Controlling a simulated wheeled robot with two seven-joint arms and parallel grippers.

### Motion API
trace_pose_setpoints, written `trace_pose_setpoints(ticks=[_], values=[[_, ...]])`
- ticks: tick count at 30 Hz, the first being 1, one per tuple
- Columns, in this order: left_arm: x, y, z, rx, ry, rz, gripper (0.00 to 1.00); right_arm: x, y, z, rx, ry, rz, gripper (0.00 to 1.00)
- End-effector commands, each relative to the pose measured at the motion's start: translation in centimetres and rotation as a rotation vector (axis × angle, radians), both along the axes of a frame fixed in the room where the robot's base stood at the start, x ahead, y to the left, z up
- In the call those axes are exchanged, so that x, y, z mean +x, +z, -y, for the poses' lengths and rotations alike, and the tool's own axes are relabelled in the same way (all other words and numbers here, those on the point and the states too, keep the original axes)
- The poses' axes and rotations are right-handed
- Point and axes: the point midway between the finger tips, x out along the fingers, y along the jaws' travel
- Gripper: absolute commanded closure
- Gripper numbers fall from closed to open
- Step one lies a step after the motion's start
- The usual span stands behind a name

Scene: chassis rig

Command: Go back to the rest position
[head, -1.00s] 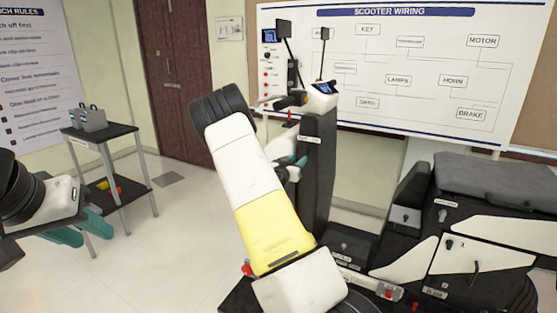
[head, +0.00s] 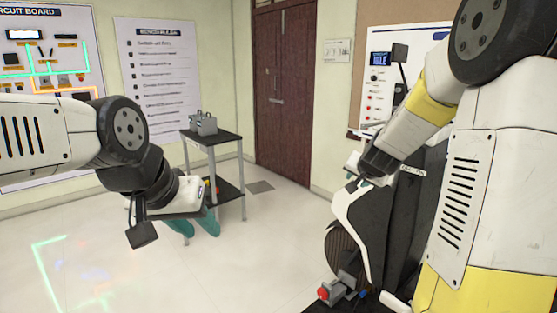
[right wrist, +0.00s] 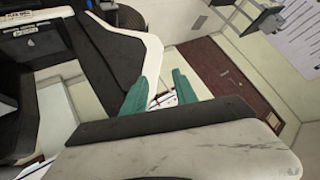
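My left gripper (head: 198,226) hangs at the left in the head view, its teal fingers pointing down, apart and empty. It is in front of the small side table in the picture. My right arm comes in from the right in the head view, with its gripper (head: 364,178) partly hidden by its own wrist, close to the scooter rig. In the right wrist view the right gripper (right wrist: 160,92) shows two teal fingers apart, with no held object visible between them. The black and white scooter rig (head: 352,215) is partly covered by my right arm.
A small black table (head: 222,138) with a grey box (head: 203,123) stands by the wall. A brown door (head: 284,85) is behind. A red-knobbed part (head: 325,292) sits low on the rig. The floor (head: 262,240) between my left arm and the rig is clear.

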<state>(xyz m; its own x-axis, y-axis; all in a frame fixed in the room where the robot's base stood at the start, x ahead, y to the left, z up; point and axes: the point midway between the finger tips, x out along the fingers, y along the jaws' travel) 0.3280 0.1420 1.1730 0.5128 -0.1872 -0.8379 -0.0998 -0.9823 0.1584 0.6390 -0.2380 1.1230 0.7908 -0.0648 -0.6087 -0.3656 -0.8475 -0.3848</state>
Motion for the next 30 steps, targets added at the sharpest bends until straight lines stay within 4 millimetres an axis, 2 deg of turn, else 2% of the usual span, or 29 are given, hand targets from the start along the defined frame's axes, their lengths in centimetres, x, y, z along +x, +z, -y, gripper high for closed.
trace_pose_setpoints(ticks=[1,3,5,9,12,16,18,21,24,30], values=[[0.0,0.0,0.0,0.0,0.0,0.0,0.64,-2.1,1.8,-1.6,0.025,0.061,-0.008,0.65],[0.0,0.0,0.0,0.0,0.0,0.0,0.64,-5.3,3.3,-3.8,0.041,0.152,-0.037,0.65],[0.0,0.0,0.0,0.0,0.0,0.0,0.64,-8.3,4.5,-5.5,0.045,0.229,-0.063,0.65],[0.0,0.0,0.0,0.0,0.0,0.0,0.64,-16.1,6.1,-8.5,0.006,0.392,-0.134,0.65],[0.0,0.0,0.0,0.0,0.0,0.0,0.64,-21.5,6.3,-9.6,-0.049,0.48,-0.19,0.65],[0.0,0.0,0.0,0.0,0.0,0.0,0.64,-27.0,5.9,-9.8,-0.125,0.547,-0.256,0.65],[0.0,0.0,0.0,0.0,0.0,0.0,0.64,-28.9,5.5,-9.8,-0.156,0.566,-0.285,0.65],[0.0,0.0,0.0,0.0,0.0,0.0,0.64,-30.6,5.2,-9.6,-0.184,0.58,-0.309,0.65],[0.0,0.0,0.0,0.0,0.0,0.0,0.64,-31.1,5.0,-9.5,-0.193,0.584,-0.321,0.65],[0.0,0.0,0.0,0.0,0.0,0.0,0.64,-31.1,5.0,-9.5,-0.192,0.584,-0.322,0.65]])
